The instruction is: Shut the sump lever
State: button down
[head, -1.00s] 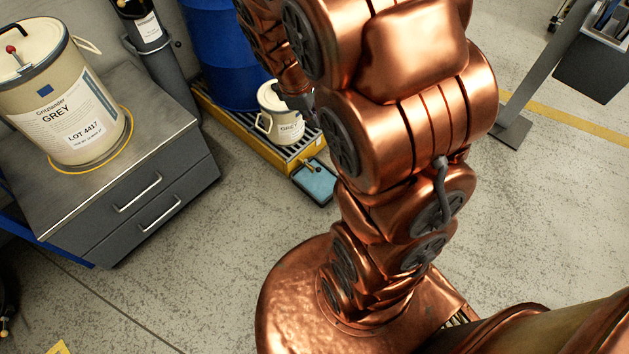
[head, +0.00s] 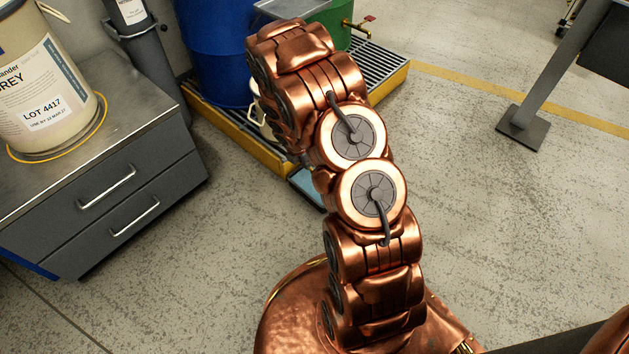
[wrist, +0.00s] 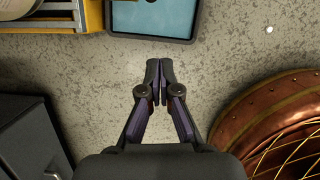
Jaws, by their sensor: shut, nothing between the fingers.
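My gripper (wrist: 160,68) is shut and empty in the wrist view, over bare floor just short of the blue tray (wrist: 152,20). The yellow sump pallet (wrist: 95,14) shows at the top left of that view. In the head view the sump pallet (head: 240,137) runs behind my arm, with a sliver of the blue tray (head: 306,186) at its front. I cannot make out the sump lever in either current view; my arm covers that part of the pallet in the head view. My gripper is hidden in the head view.
A blue drum (head: 212,60) and a green drum (head: 335,30) with a brass tap (head: 357,27) stand on the pallet. A grey drawer cabinet (head: 110,190) bearing a cream pail (head: 42,90) is at left. Floor right of my arm is clear up to a grey post (head: 550,75).

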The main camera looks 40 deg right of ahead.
jog(key=shift+n, duration=0.5)
jog(key=f, duration=0.4)
jog(key=shift+w+a+b, duration=0.1)
jog(key=shift+w+b, duration=0.1)
jog(key=shift+b, duration=0.15)
jog(key=shift+f, duration=0.1)
jog(key=w+d+f+b, duration=0.2)
jog(key=d+f+b, duration=0.3)
jog(key=f, duration=0.3)
jog(key=shift+w+d+f+b, duration=0.3)
jog(key=shift+d+f+b, duration=0.1)
jog(key=shift+b, duration=0.3)
jog(key=shift+r+p, duration=0.15)
jog(key=shift+p, duration=0.55)
